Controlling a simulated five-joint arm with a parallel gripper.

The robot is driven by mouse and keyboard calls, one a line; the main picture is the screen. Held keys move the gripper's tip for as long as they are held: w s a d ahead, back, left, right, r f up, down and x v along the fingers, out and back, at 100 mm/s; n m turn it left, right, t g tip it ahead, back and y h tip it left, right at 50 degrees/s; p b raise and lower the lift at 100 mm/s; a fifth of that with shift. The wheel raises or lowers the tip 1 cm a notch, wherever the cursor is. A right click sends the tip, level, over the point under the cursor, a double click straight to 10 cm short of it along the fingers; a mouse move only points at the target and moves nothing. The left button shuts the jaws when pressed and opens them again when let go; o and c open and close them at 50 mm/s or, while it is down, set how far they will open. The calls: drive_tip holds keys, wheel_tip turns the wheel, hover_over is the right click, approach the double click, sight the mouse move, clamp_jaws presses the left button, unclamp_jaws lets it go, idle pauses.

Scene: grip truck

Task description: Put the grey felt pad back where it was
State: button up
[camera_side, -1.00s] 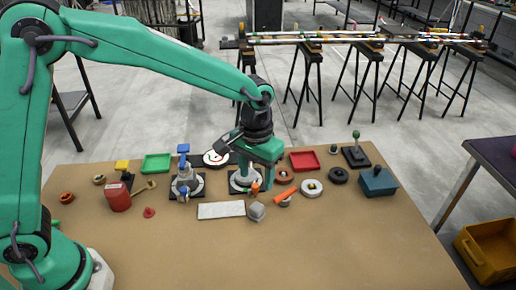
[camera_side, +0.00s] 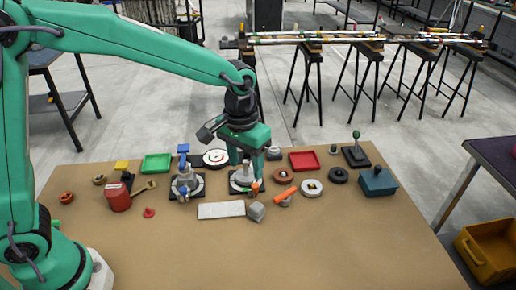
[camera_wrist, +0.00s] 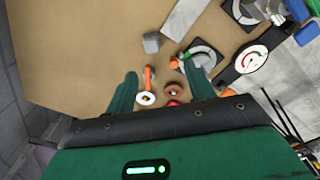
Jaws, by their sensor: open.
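A flat, light grey rectangle (camera_side: 221,210) lies on the front middle of the table; it also shows at the top of the wrist view (camera_wrist: 183,18). A small grey block (camera_side: 256,212) lies just right of it and also shows in the wrist view (camera_wrist: 153,42). I cannot tell for sure which is the felt pad; the flat rectangle looks most like one. My gripper (camera_side: 246,167) is open and points down behind both, above the row of fixtures. In the wrist view, nothing shows held between its fingers (camera_wrist: 164,78).
A grey fixture on a black base (camera_side: 242,183) stands under my gripper, with a similar one (camera_side: 186,188) to its left. An orange cylinder (camera_side: 285,193), a white ring (camera_side: 311,188) and a red tray (camera_side: 304,161) are to the right. The table's front is clear.

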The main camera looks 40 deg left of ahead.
drive_tip(key=s+a+r+t, duration=0.2)
drive_tip(key=s+a+r, duration=0.2)
drive_tip(key=s+a, duration=0.3)
drive_tip(key=s+a+r+t, duration=0.3)
drive_tip(key=s+a+r, duration=0.2)
drive_tip(key=s+a, duration=0.3)
drive_tip(key=shift+s+a, duration=0.2)
drive_tip(key=shift+s, duration=1.45)
drive_tip(key=shift+r, duration=0.1)
